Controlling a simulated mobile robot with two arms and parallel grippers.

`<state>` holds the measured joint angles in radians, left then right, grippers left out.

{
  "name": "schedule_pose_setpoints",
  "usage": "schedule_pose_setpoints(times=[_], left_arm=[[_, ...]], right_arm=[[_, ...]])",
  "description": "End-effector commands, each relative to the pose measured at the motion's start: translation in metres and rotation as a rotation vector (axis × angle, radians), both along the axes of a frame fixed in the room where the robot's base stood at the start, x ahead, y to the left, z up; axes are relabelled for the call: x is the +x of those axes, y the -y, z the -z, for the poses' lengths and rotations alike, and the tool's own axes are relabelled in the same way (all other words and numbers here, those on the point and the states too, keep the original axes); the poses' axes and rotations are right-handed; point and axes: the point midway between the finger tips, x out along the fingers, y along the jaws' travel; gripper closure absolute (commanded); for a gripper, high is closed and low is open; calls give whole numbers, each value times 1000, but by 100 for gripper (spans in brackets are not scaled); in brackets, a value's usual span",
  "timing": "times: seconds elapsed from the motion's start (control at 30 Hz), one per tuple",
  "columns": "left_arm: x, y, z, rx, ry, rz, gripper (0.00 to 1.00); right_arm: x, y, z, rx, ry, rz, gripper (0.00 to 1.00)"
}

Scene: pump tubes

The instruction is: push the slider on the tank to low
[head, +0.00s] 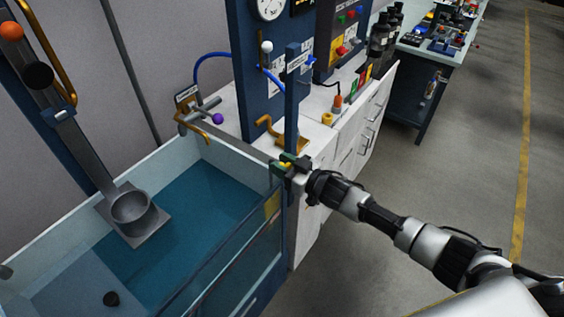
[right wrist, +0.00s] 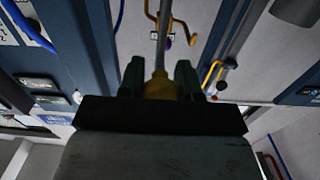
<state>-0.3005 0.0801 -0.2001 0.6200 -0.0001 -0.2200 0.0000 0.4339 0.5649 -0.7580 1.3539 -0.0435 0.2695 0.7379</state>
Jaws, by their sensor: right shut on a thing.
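The water tank (head: 186,157) fills the lower left of the head view, with blue water inside. A blue upright post (head: 291,100) stands at its right corner. My right gripper (head: 289,166) is at the lower part of this post, by the tank rim. It is shut on a yellow slider knob, mostly hidden by the fingers in the head view. In the right wrist view the yellow slider knob (right wrist: 160,87) sits between the two dark fingers (right wrist: 160,78), with a grey rod beyond it. Any low mark is too small to read. My left gripper is not in view.
A metal cup on a plate (head: 131,207) hangs over the tank at left. A purple-knobbed valve (head: 217,118) and a brass hook (head: 268,125) are behind the tank. White cabinets (head: 350,135) stand behind my gripper. The floor at right is clear.

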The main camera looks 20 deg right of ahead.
Motion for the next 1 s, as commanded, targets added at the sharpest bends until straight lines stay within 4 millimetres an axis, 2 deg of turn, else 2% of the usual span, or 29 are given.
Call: schedule_pose_setpoints(times=[0.03,0.23,0.33,0.67,0.7,0.83,1.0], left_arm=[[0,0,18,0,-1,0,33],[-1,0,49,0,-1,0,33],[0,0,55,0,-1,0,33],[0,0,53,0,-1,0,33],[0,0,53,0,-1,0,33],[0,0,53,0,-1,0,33],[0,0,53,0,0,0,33]], right_arm=[[-1,0,24,-3,-8,0,100],[-2,-1,66,-3,-8,0,100],[-1,0,75,-3,-8,1,100],[-2,0,76,-6,-11,1,100],[-3,0,77,-7,-12,1,62],[-2,0,75,-5,-10,0,43],[-1,0,74,-4,-7,0,43]])
